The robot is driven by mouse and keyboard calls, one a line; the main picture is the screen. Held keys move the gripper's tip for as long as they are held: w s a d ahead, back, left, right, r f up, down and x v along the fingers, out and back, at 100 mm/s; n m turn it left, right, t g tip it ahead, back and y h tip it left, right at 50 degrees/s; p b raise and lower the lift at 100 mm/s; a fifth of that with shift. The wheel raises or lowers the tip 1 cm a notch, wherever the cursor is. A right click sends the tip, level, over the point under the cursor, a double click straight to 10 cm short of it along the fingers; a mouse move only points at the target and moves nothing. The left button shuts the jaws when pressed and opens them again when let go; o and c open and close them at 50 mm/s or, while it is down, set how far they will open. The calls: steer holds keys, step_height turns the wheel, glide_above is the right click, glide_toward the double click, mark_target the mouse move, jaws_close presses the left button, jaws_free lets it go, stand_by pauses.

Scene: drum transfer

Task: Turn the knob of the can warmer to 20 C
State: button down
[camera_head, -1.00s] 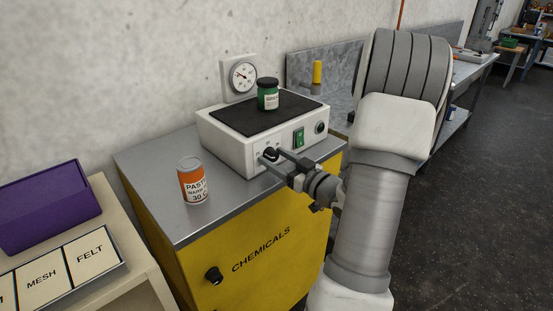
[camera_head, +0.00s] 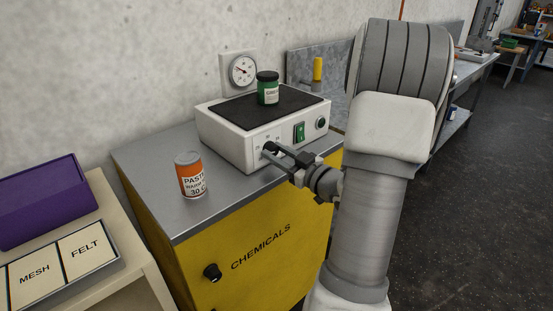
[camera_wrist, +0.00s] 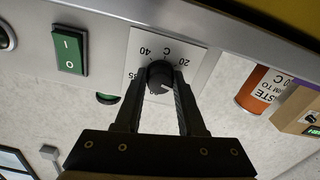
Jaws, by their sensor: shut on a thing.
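The can warmer (camera_head: 228,140) is a white box with a dark top plate, standing on the yellow cabinet. Its black knob (camera_wrist: 160,77) sits on a white dial plate (camera_wrist: 190,50); "40", "35" and "20 C" are readable in the wrist view. My gripper (camera_wrist: 161,84) is shut on the knob, one finger on each side. In the head view my gripper (camera_head: 270,151) reaches the warmer's front from the right and largely hides the knob. I cannot tell clearly which mark the knob points to.
A green jar (camera_head: 268,95) stands on the warmer's top. An orange and white paste can (camera_head: 190,177) stands on the cabinet (camera_head: 240,255), left of the warmer. A green switch (camera_wrist: 70,50) is beside the dial. A round gauge (camera_head: 243,70) hangs on the wall behind.

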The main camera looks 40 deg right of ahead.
steer(key=n+b, duration=0.1)
steer(key=b, duration=0.1)
steer(key=n+b, duration=0.2)
steer(key=shift+f+n, duration=0.3)
steer(key=shift+f, duration=0.05)
steer(key=n+b, duration=0.3)
steer(key=b, duration=0.2)
steer(key=shift+n, duration=0.3)
steer(key=n+b, duration=0.2)
steer(key=b, duration=0.1)
steer(key=n+b, duration=0.1)
steer(key=n, duration=0.1)
steer(key=shift+r+b, duration=0.25)
steer(key=shift+b, duration=0.15)
steer(key=shift+d+r, duration=0.1)
steer(key=c, duration=0.5)
jaws_free()
steer(key=shift+s, duration=0.1)
steer(key=s+d+p, duration=0.1)
steer(key=s+p, duration=0.1)
steer(key=s, duration=1.5)
steer(key=shift+s+d+p, duration=0.15)
steer(key=shift+p, duration=0.15)
